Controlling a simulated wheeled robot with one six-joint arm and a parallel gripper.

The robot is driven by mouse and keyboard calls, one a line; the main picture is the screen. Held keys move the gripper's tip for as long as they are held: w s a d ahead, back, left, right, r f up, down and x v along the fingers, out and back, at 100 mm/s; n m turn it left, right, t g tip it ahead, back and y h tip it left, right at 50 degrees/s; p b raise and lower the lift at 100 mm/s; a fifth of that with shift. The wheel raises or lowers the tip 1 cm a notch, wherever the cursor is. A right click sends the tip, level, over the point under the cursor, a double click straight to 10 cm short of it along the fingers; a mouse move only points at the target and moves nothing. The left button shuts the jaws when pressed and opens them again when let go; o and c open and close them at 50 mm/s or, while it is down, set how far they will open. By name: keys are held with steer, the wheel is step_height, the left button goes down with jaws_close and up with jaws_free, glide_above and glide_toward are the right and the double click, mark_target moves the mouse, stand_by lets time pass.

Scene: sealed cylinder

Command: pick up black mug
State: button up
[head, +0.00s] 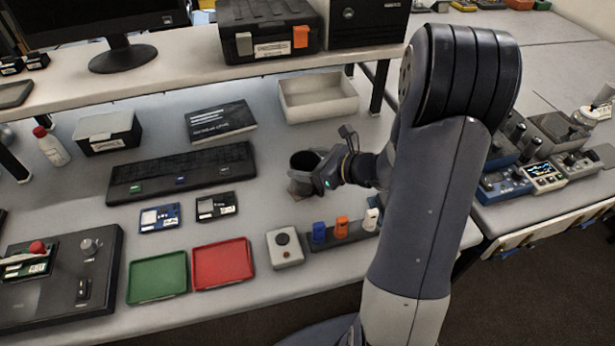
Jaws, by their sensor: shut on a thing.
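The black mug (304,161) is in the middle of the head view, upright, with its dark open top facing up. My gripper (314,182) comes in from the right and is shut on the mug at its near right side. The gripper hides part of the mug's lower body. I cannot tell whether the mug's base touches the table or is a little above it.
A grey button box (285,247) and a rack with coloured items (341,231) are in front. Green (157,278) and red (223,264) trays lie front left.

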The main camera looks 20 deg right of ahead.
steer(key=c, duration=0.8)
